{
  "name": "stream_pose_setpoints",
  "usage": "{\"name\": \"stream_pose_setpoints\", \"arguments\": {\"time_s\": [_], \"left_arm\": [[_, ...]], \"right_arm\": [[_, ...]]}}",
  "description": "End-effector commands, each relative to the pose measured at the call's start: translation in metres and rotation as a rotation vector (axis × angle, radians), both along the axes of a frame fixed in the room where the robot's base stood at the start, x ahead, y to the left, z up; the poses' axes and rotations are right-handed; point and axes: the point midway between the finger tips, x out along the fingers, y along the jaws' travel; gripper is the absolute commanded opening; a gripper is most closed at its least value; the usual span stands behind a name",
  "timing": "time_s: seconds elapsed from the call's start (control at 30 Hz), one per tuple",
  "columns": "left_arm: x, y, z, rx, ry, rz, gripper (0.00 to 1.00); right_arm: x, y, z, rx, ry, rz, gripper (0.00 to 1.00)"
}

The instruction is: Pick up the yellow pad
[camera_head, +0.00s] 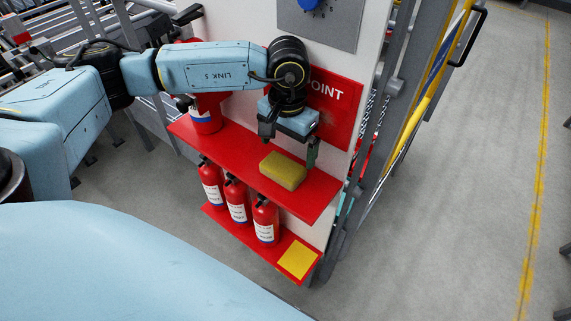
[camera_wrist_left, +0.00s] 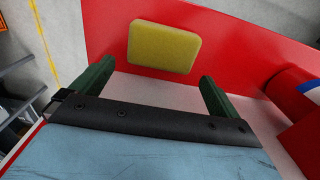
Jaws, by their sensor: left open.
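The yellow pad (camera_head: 283,171) is a thick rounded block lying on the upper red shelf (camera_head: 240,168). In the left wrist view the pad (camera_wrist_left: 163,47) lies ahead of the fingers, centred roughly between them. My left gripper (camera_head: 290,149) is open and empty just above and behind the pad. In the left wrist view both green fingers of the gripper (camera_wrist_left: 155,88) are spread apart, with a gap to the pad. My right gripper is in neither view.
A fire extinguisher (camera_head: 205,118) stands on the upper shelf, left of the pad. Several more extinguishers (camera_head: 237,201) stand on the lower shelf, beside a flat yellow square (camera_head: 298,259). A red sign (camera_head: 333,108) is on the white panel behind. Open grey floor (camera_head: 460,200) lies at right.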

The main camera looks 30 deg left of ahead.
Motion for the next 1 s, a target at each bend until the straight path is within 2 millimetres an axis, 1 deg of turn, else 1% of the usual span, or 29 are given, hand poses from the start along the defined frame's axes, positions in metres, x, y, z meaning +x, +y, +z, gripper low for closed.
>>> {"name": "stream_pose_setpoints", "arguments": {"time_s": [0.07,0.17,0.2,0.3,0.43,0.57,0.67,0.8,0.83,1.0], "left_arm": [[-0.003,0.001,-0.01,0.0,0.006,0.0,1.0],[-0.005,0.002,-0.026,0.0,0.006,-0.001,1.0],[-0.004,0.002,-0.032,-0.001,0.005,-0.001,1.0],[-0.004,0.002,-0.042,-0.001,0.004,0.0,1.0],[-0.004,0.002,-0.045,-0.001,0.001,0.0,1.0],[-0.004,0.002,-0.045,-0.002,0.002,0.0,1.0],[-0.004,0.002,-0.045,-0.002,0.002,0.0,0.88],[-0.004,0.002,-0.045,-0.002,0.002,0.0,0.7],[-0.004,0.002,-0.045,-0.002,0.002,0.0,0.68],[-0.004,0.002,-0.045,-0.002,0.002,0.0,0.68]], "right_arm": [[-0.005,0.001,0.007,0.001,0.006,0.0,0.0],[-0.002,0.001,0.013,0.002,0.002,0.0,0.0],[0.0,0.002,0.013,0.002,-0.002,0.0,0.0],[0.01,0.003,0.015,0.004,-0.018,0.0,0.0],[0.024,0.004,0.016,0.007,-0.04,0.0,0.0],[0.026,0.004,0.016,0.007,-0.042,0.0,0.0],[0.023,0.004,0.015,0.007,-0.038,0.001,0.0],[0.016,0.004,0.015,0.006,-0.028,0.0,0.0],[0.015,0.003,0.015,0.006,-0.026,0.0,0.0],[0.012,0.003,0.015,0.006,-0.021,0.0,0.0]]}}
